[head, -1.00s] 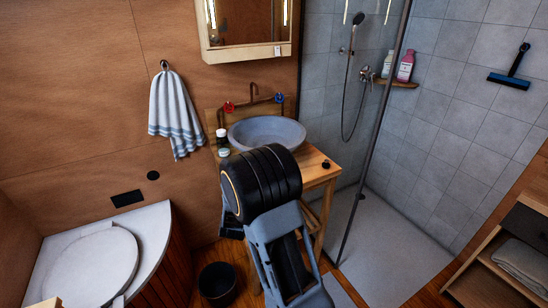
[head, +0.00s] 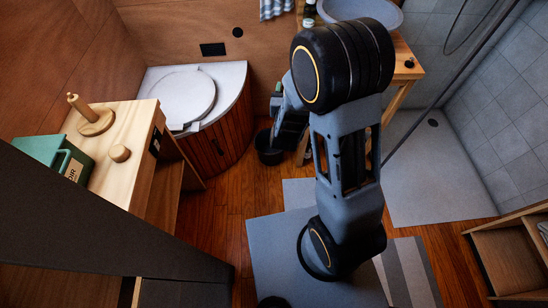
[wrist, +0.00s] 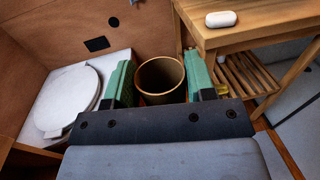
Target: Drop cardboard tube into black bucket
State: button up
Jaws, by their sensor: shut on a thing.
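The cardboard tube (wrist: 160,76) is brown and hollow, with its open end facing the wrist camera. It sits between the green fingers of my gripper (wrist: 160,84), which is shut on it. In the head view my gripper (head: 285,112) is partly hidden behind my arm, and I cannot make out the tube there. The black bucket (head: 267,150) stands on the wooden floor between the toilet bench and the washstand. My gripper is above it and slightly right in that view. In the wrist view I cannot see the bucket; the tube and gripper block that area.
The toilet bench (head: 233,125) is left of the bucket, and the wooden washstand (wrist: 250,38) is right of it. A wooden cabinet (head: 133,150) with a green box (head: 50,155) stands at the left.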

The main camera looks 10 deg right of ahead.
aim_at(273, 153)
jog(key=u, duration=0.4)
jog(key=i, duration=0.95)
jog(key=u, duration=0.65)
